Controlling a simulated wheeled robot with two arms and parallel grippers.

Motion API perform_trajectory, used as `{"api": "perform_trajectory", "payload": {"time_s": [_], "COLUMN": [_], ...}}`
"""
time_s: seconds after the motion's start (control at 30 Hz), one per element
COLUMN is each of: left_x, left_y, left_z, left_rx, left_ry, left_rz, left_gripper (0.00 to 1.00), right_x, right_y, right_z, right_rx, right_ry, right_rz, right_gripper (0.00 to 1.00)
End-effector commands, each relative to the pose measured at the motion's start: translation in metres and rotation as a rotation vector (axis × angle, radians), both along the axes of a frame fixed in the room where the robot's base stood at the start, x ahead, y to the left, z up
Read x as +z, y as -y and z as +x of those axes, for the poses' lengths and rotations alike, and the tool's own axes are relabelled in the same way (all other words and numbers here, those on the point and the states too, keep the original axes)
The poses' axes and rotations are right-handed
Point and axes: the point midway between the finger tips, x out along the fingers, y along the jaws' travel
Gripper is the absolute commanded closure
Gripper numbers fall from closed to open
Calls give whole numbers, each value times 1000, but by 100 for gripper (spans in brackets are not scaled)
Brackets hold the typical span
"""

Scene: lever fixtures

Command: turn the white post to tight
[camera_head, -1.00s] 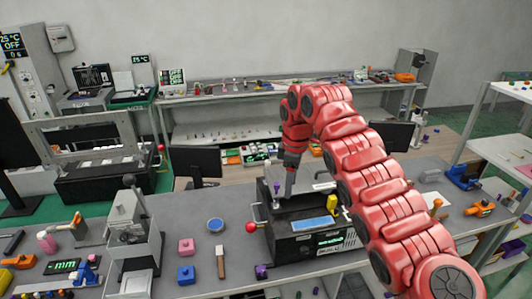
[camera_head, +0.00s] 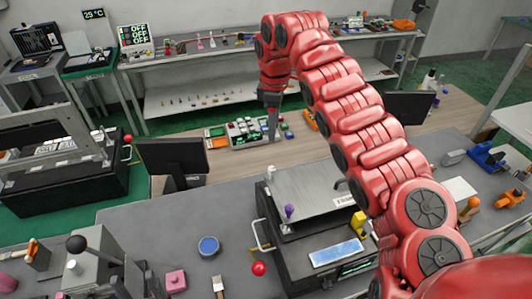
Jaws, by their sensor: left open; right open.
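A small white post (camera_head: 73,267) stands on the grey fixture at the lower left, beside a lever with a black ball (camera_head: 76,244). I cannot be sure that it is the task's post, and the picture does not show its turn setting. The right gripper (camera_head: 272,123) hangs from the red arm at the upper middle, far to the right of this post. It is open, empty and pointing down, seen in front of the tray of coloured parts. Its finger gap is hardly visible. My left gripper is not in view.
A black machine (camera_head: 292,258) with a grey top, purple knob (camera_head: 289,211), red ball handle (camera_head: 259,268) and yellow part (camera_head: 358,222) stands below my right arm. A blue dish (camera_head: 208,246) and pink block (camera_head: 175,281) lie between it and the fixture. A monitor (camera_head: 172,158) stands behind.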

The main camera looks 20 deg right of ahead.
Motion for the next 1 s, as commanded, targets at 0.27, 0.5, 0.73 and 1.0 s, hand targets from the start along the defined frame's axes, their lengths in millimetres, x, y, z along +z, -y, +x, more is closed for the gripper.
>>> {"api": "perform_trajectory", "payload": {"time_s": [0.27,0.5,0.73,1.0], "left_x": [-32,-24,-13,-2], "left_y": [0,0,0,0], "left_z": [0,0,0,0], "left_rx": [0,0,0,0], "left_ry": [0,0,0,0], "left_rz": [0,0,0,0], "left_gripper": [42,42,42,42], "right_x": [-32,-66,-97,-134], "right_y": [0,-1,-2,-2], "right_z": [0,-1,-1,-1], "right_rx": [0,2,3,0], "right_ry": [-1,-5,-3,-2], "right_rz": [0,4,6,5], "right_gripper": [42,42,42,42]}}
